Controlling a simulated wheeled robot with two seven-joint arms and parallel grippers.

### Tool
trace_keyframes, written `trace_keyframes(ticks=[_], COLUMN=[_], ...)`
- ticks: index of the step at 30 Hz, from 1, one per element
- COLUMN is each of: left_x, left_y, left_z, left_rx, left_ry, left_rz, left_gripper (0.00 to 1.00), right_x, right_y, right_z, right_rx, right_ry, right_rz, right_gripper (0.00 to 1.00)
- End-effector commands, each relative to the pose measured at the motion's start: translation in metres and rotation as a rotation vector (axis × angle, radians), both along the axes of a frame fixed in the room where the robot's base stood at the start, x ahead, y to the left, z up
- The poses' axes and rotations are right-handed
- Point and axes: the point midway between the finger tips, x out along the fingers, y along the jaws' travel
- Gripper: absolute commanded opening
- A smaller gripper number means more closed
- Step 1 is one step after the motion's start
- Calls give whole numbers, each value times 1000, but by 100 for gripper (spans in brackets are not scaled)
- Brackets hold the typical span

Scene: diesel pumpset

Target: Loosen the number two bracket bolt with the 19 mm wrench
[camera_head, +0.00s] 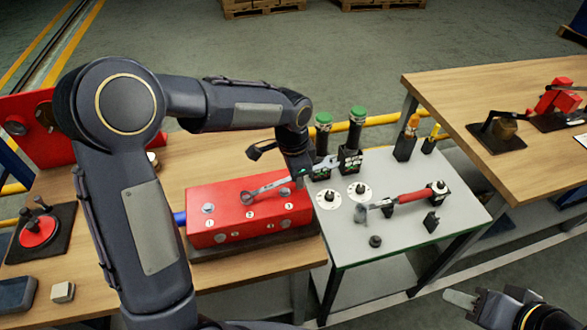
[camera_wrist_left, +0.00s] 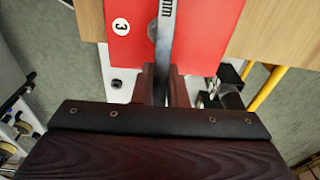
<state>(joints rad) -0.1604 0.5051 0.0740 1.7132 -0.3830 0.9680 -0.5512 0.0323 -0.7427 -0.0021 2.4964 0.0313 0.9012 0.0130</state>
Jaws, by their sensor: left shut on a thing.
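The wrench (camera_head: 272,186) is a grey metal spanner lying slantwise above the red bracket block (camera_head: 235,225). My left gripper (camera_head: 301,176) is shut on its shaft, near the block's right end. In the left wrist view the shaft (camera_wrist_left: 166,40), marked "mm", runs between the two fingers (camera_wrist_left: 163,88). The wrench's left end is at the middle bolt (camera_head: 247,198), by the number two label; I cannot tell whether it is seated on it. The bolt by label 3 (camera_wrist_left: 152,30) is partly hidden by the shaft. My right gripper (camera_head: 463,299) is at the bottom right, away from the block.
A grey-topped table (camera_head: 400,225) right of the block holds white discs, a red-handled tool (camera_head: 410,197) and two green-capped cylinders (camera_head: 357,122). Another wooden bench (camera_head: 480,90) stands at the right. A red disc tool (camera_head: 38,232) lies at the left.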

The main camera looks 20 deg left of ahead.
Motion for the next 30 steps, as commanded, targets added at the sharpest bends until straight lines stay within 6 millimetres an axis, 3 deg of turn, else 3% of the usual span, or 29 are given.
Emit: trace_keyframes(ticks=[17,30], left_x=[-3,-3], left_y=[-2,-2], left_z=[0,-12], left_rx=[-1,0], left_ry=[-1,0], left_rz=[-25,-24], left_gripper=[0,0], right_x=[0,0], right_y=[0,0], right_z=[0,-10], right_rx=[0,0], right_ry=[0,0], right_rz=[0,0], right_gripper=[36,36])
